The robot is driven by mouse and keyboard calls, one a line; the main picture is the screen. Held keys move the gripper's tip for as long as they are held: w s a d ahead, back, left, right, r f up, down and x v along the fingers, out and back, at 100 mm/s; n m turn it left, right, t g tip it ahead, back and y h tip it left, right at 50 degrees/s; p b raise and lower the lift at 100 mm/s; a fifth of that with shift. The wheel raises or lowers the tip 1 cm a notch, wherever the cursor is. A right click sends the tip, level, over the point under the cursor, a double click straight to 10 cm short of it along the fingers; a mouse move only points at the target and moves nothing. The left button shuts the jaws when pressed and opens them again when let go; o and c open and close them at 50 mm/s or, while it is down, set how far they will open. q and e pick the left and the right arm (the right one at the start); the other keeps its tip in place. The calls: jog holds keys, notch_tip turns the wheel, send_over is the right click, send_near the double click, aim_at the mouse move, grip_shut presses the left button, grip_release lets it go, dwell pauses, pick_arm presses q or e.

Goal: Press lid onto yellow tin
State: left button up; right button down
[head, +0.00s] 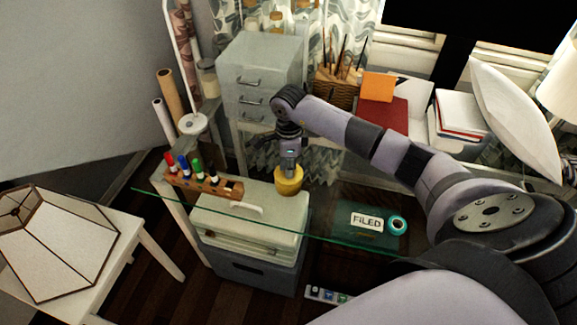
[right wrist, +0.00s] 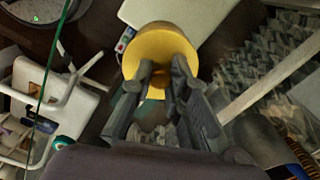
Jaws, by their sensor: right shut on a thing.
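The yellow tin (head: 288,186) stands on the glass desk, just right of the pale box. My right gripper (head: 289,166) reaches down onto its top from above. In the right wrist view the round yellow lid (right wrist: 152,42) fills the space ahead of the fingers. My right gripper (right wrist: 166,72) is shut on the lid, its fingertips close together over the middle of the disc. The join between lid and tin is too small to make out, so I cannot tell whether the lid sits flush. My left gripper is not in view.
The glass desk (head: 325,225) has a pale box (head: 245,222) and a wooden marker holder (head: 205,184) left of the tin. A "FILED" label (head: 367,221) and teal tape roll (head: 397,225) are to the right. Grey drawers (head: 255,75) stand behind.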

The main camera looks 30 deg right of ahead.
jog(key=shift+f+b, duration=0.15)
jog(key=shift+b, duration=0.35)
dwell(0.9)
dwell(0.4)
jog(key=c, duration=1.5)
grip_release()
jog(key=shift+o, duration=0.3)
jog(key=o, duration=0.5)
jog(key=shift+c, duration=0.2)
jog(key=shift+r+p, duration=2.1)
jog(key=shift+r, duration=1.45)
